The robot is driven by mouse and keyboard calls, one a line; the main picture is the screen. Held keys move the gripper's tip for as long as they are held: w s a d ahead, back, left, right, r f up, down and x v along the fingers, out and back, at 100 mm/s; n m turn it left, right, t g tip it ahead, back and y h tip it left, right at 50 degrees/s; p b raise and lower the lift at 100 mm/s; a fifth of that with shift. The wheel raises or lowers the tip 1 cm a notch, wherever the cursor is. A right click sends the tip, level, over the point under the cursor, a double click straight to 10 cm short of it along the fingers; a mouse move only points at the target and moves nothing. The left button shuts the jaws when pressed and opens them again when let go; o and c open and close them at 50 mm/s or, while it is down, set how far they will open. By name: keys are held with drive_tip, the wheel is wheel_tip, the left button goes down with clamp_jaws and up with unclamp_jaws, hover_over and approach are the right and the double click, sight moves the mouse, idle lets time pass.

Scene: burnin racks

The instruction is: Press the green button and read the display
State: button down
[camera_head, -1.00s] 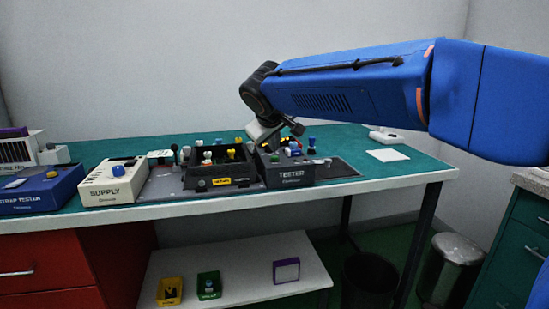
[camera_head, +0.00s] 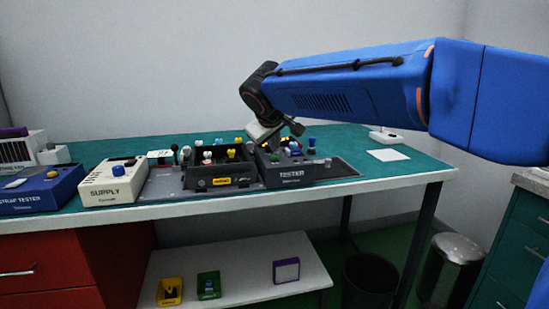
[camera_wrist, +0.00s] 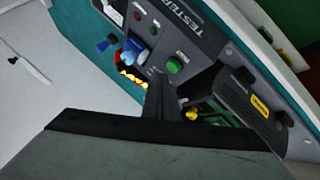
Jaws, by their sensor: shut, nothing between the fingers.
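The dark grey tester (camera_head: 290,173) stands on the bench mat; its panel fills the upper middle of the wrist view (camera_wrist: 205,38). The round green button (camera_wrist: 175,65) is on that panel. The display (camera_wrist: 131,77) shows lit orange characters, partly hidden and too small to read. A blue-and-white knob (camera_wrist: 132,53) sits beside it. My gripper (camera_wrist: 160,84) is shut and empty, its tips over the panel just beside the green button; whether they touch the panel I cannot tell. In the head view the gripper is over the tester, its tips hidden.
A black open bin (camera_head: 222,182) with a yellow label stands left of the tester, close to my fingers. The supply box (camera_head: 113,187) and blue strap tester (camera_head: 40,195) are further left.

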sight(274, 162)
drive_tip(key=shift+f, duration=0.15)
drive_tip(key=shift+f, duration=0.3)
drive_tip(key=shift+f, duration=0.4)
idle(1.1)
drive_tip(key=shift+r, duration=0.85)
drive_tip(key=shift+r, duration=2.5)
